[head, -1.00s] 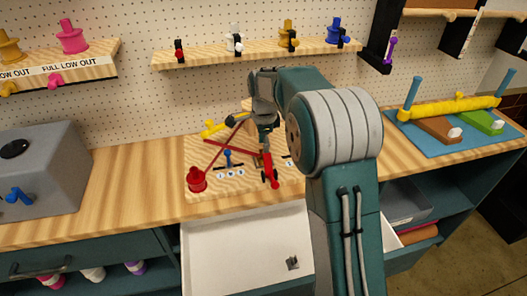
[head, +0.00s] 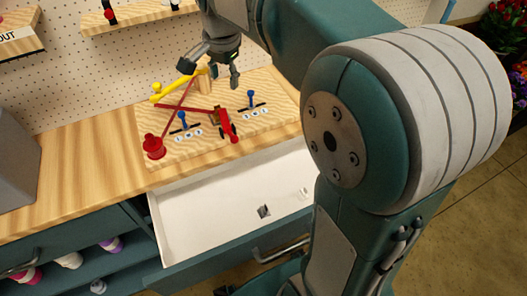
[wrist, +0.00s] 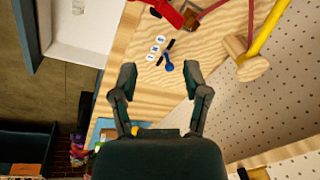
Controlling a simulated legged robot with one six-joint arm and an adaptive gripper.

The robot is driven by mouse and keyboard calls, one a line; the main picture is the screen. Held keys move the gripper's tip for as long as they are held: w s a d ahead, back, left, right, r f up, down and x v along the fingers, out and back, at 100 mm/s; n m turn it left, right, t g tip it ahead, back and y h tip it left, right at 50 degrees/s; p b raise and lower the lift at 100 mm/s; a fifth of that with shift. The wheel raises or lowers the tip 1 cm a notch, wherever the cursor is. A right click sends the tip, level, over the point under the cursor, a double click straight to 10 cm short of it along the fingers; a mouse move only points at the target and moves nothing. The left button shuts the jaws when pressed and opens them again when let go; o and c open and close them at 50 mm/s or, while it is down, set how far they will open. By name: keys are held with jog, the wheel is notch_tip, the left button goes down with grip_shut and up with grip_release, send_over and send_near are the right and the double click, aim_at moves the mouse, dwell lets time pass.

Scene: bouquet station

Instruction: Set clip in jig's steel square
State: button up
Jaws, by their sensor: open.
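The jig (head: 185,150) is a light wooden board on the counter with a red spool, crossed red strips, a red toggle clamp (head: 226,124) and blue levers. My gripper (head: 211,74) is open and empty above the back right part of the board. In the wrist view my gripper (wrist: 160,71) has spread fingers with a blue lever (wrist: 169,65) just beyond them. A small dark grey piece (head: 263,211) lies in the open drawer; whether it is the clip I cannot tell.
The white-lined drawer (head: 190,225) stands open below the counter. A pale small item (head: 303,193) lies at its right. A yellow bar (head: 178,86) and a wooden post stand at the jig's back.

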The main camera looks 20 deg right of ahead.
jog(key=s+f+n+t, duration=0.1)
jog(key=s+f+n, duration=0.1)
jog(key=s+n, duration=0.4)
jog(key=s+f+n+t, duration=0.2)
jog(key=s+n, duration=0.3)
jog(key=s, duration=1.1)
jog(key=shift+n+t, duration=0.3)
jog(key=shift+n, duration=0.1)
jog(key=shift+s+a, duration=0.1)
